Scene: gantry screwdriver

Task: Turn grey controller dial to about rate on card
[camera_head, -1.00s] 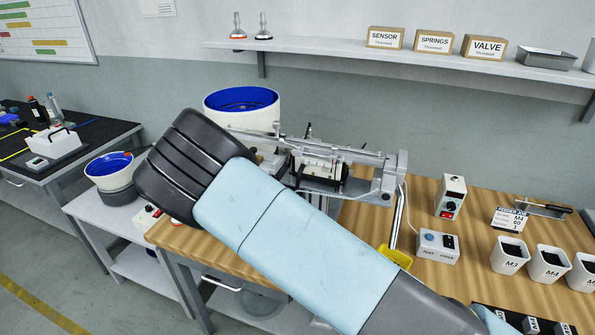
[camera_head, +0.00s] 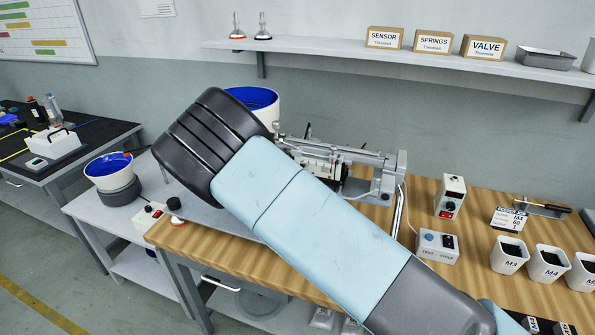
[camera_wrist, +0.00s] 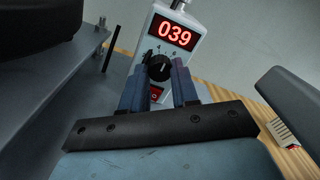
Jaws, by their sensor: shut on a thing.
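In the wrist view, the grey controller (camera_wrist: 190,22) has a red display reading 039. Its round black dial (camera_wrist: 160,68) with printed numbers sits below the display. My gripper (camera_wrist: 160,78) is shut on the dial, one finger on either side. In the head view my own arm hides the gripper and the dial. The card (camera_head: 509,218) stands on the bench at the right; its print is small, with M4 and what looks like 60 on it.
The feeder bowl (camera_head: 256,100) with blue inside stands behind my arm. A rail assembly (camera_head: 375,165) lies to its right. A control box (camera_head: 452,197), a test/cycle box (camera_head: 437,245) and white bins (camera_head: 509,256) stand on the wooden bench (camera_head: 415,199). A wall shelf (camera_head: 400,54) runs above.

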